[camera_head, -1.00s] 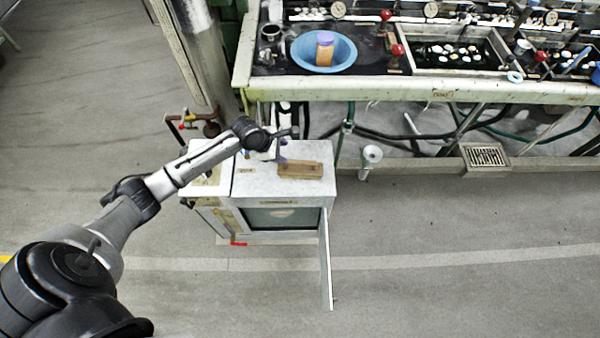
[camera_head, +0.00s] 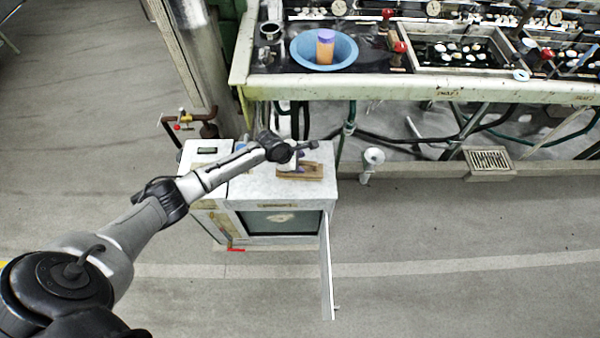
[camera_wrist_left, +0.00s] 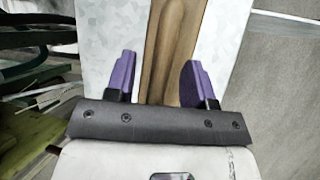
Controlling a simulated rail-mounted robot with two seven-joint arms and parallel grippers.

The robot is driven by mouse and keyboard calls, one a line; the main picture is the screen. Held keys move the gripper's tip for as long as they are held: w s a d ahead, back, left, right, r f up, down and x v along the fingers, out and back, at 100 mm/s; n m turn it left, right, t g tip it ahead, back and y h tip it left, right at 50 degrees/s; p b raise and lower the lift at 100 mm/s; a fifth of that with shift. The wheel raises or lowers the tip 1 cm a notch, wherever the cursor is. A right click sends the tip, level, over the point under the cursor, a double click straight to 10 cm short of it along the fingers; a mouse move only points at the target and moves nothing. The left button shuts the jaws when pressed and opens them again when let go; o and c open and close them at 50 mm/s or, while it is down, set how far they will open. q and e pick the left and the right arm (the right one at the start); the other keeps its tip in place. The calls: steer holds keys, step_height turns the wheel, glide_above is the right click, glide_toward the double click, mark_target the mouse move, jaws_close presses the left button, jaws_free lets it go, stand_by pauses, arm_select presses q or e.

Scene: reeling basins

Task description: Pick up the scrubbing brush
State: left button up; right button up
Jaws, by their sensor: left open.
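The scrubbing brush (camera_head: 313,172), a long brown wooden block, lies on top of a white cabinet (camera_head: 250,187). My left gripper (camera_head: 299,160) is at the brush, over its middle. In the left wrist view, the gripper (camera_wrist_left: 159,72) is open, with a purple finger on either side of the brush (camera_wrist_left: 174,40). Gaps show between the fingers and the wood. I cannot tell how far above the cabinet top the fingertips are. The gripper's base hides the near end of the brush in the wrist view. My right gripper is not in view.
The cabinet's front door (camera_head: 326,265) stands open. Behind is a long reeling bench (camera_head: 400,88) with a blue bowl (camera_head: 345,62) holding an orange container with a purple top. Pipes and hoses run under the bench.

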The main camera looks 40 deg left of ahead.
arm_select(q)
steer(key=shift+w+d+f, duration=0.15)
steer(key=shift+w+f, duration=0.15)
steer(key=shift+f, duration=0.25)
jaws_close()
